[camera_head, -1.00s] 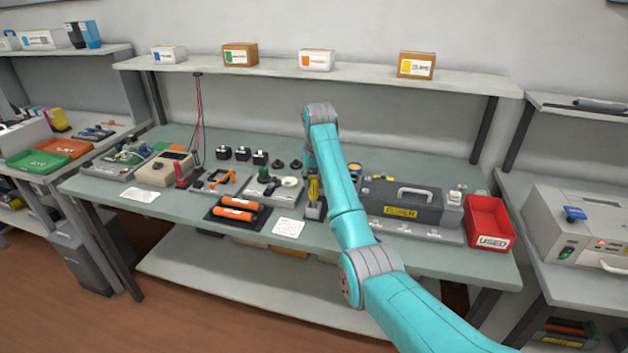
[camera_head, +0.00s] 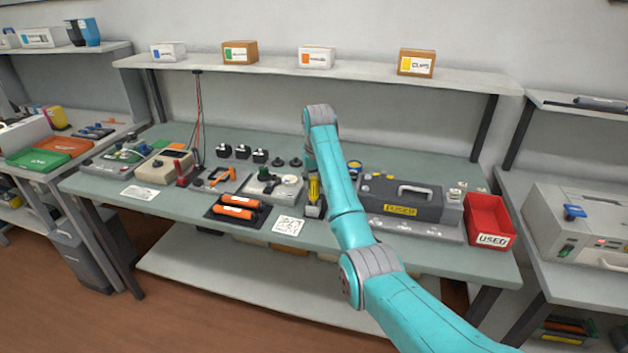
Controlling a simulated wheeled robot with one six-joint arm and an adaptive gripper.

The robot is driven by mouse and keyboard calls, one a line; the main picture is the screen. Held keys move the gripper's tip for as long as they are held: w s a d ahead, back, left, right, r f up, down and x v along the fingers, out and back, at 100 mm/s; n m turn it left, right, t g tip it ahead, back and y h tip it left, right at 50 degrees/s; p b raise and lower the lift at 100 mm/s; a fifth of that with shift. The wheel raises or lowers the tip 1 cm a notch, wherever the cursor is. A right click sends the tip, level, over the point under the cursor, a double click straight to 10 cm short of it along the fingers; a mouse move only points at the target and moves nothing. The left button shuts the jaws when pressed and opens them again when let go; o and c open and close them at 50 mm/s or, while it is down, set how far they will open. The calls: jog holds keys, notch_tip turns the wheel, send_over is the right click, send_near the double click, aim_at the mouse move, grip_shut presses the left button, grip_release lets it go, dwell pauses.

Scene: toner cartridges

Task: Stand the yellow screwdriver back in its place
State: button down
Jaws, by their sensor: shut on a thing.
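A yellow and dark upright thing (camera_head: 314,187), which looks like the yellow screwdriver, shows just left of my teal arm. It stands at a small grey block (camera_head: 313,210) on the green-grey workbench (camera_head: 160,208). I cannot tell whether its tip is inside the block. My arm rises from the lower right to a grey joint above the bench. My gripper does not show; the arm's own links hide the area behind them, so what it holds cannot be seen.
Left of the block are a dark tray (camera_head: 212,213) with orange-and-black cartridges and a printed sheet (camera_head: 288,226). Right of my arm are a dark cartridge unit (camera_head: 402,202) with a handle and a red USED bin (camera_head: 488,222). A shelf (camera_head: 270,66) with boxes runs above.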

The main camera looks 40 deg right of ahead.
jog(key=shift+f, duration=0.2)
jog(key=c, duration=0.7)
grip_release()
jog(key=shift+o, duration=0.2)
jog(key=shift+r, duration=0.1)
jog(key=v, duration=0.7)
jog(key=shift+s+r, duration=0.15)
